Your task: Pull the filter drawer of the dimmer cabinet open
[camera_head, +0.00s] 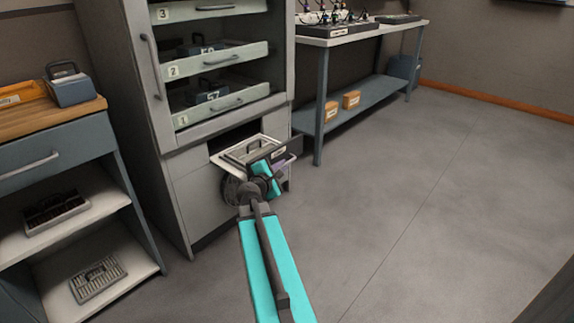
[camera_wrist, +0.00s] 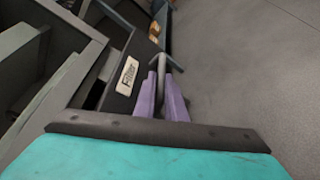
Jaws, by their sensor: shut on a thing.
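The tall grey dimmer cabinet (camera_head: 180,181) stands left of centre in the head view. Its filter drawer (camera_head: 238,152) is low in the cabinet and stands partly out, with a pale framed panel with a handle inside it. In the wrist view the drawer front carries a white "Filter" label (camera_wrist: 128,76). My gripper (camera_wrist: 162,92) has purple fingers shut on the drawer's bar handle (camera_wrist: 158,62), beside the label. In the head view my gripper (camera_head: 277,166) is at the drawer front, and my arm partly hides the drawer.
Numbered shelves (camera_head: 218,58) with grey modules sit above the drawer. A blue-legged bench (camera_head: 365,107) stands to the right, with small boxes on its lower shelf. A wooden-topped workbench (camera_head: 55,120) stands left. The floor (camera_head: 430,190) in front and right is clear.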

